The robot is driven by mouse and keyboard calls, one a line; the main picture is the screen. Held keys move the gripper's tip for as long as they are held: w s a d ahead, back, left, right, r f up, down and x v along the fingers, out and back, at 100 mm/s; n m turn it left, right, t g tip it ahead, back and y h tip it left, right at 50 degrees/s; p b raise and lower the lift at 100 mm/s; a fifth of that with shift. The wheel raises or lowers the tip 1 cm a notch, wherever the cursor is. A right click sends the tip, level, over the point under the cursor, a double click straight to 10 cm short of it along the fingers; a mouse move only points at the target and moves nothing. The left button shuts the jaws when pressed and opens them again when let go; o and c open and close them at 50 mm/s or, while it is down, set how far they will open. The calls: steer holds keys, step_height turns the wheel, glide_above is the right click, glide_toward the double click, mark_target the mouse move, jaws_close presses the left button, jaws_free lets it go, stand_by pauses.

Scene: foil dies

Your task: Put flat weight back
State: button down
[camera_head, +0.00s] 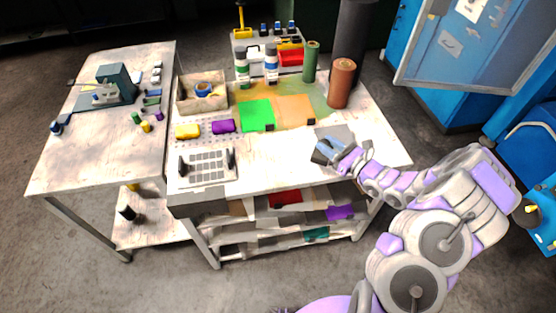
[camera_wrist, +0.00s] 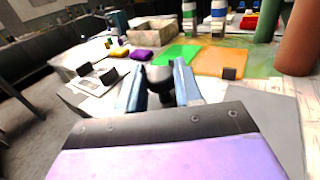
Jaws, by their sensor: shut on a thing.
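My gripper (camera_head: 325,150) is over the right front part of the workbench, beside a grey flat sheet (camera_head: 345,131). In the wrist view its two blue fingers (camera_wrist: 158,88) are closed on a small dark grey, rounded thing (camera_wrist: 160,74), which looks like the weight. Its full shape is hidden. Small dark blocks stand at the front edges of the green sheet (camera_head: 257,115) and the orange sheet (camera_head: 294,108). One block (camera_head: 313,122) sits at the orange sheet's right corner and also shows in the wrist view (camera_wrist: 229,73).
A brown roll (camera_head: 341,84) and a green roll (camera_head: 311,62) stand upright at the back right. A cardboard box (camera_head: 202,92), yellow block (camera_head: 187,131), purple block (camera_head: 223,126) and light rack (camera_head: 208,165) occupy the left. The bench's front middle is clear.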

mark_target(327, 163)
steer(key=s+f+g, duration=0.1)
steer(key=s+f+n+y, duration=0.1)
steer(key=f, duration=0.1)
steer(key=s+f+n+g, duration=0.1)
steer(key=shift+s+a+f+g+y, duration=0.25)
steer(key=shift+s+g+y, duration=0.05)
steer(key=shift+y, duration=0.1)
steer(key=w+a+f+b, duration=0.1)
steer(key=w+a+f, duration=0.1)
steer(key=w+a, duration=0.1)
steer(key=w+a+f+b, duration=0.1)
steer(key=w+a+f, duration=0.1)
steer(key=a, duration=0.4)
steer(key=w+a+f+b, duration=0.1)
steer(key=w+a+f, duration=0.1)
steer(key=w+a, duration=0.2)
steer(key=shift+a, duration=0.5)
steer(key=shift+s+r, duration=0.1)
steer(key=shift+r, duration=0.05)
steer(key=c, duration=0.7)
jaws_free()
steer(key=shift+c, duration=0.2)
